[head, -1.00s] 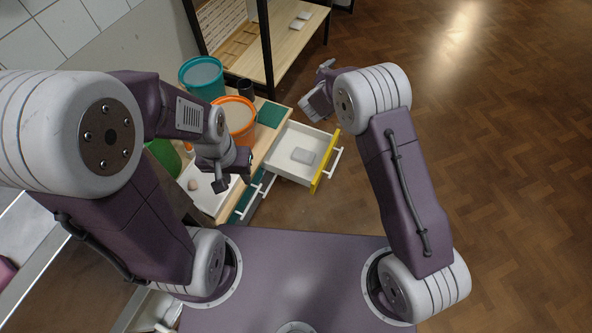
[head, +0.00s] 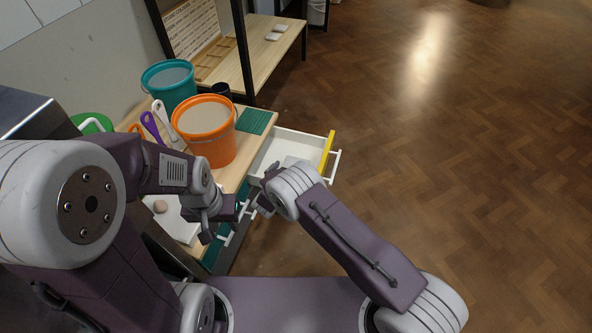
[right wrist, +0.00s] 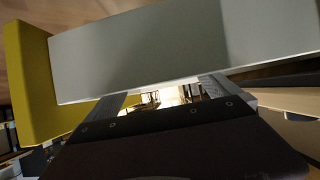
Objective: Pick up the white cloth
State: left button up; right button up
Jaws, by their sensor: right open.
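The white cloth (head: 290,161) lies inside the open white drawer (head: 292,141) with the yellow front (head: 326,151); my right wrist partly covers it in the head view. My right gripper (head: 264,197) is open at the near side of the drawer, its fingers partly hidden by the wrist. In the right wrist view, the open fingers (right wrist: 167,98) show below a broad pale panel (right wrist: 180,45), apparently the drawer's wall; the cloth cannot be made out there. My left gripper (head: 225,222) appears open and empty near the bench's front edge.
An orange bucket (head: 206,134) and a teal bucket (head: 168,80) stand on the wooden bench, beside purple-handled (head: 151,127) and white tools. A white board with a small round lump (head: 160,206) lies near my left arm. Open floor lies right of the drawer.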

jog(key=b+x, duration=0.4)
jog(key=shift+w+f+b, duration=0.15)
jog(key=shift+f+b, duration=0.15)
jog(key=shift+f, duration=0.15)
jog(key=shift+w, duration=0.3)
jog(key=shift+d+r, duration=0.1)
jog(key=shift+r, duration=0.1)
jog(key=c, duration=1)
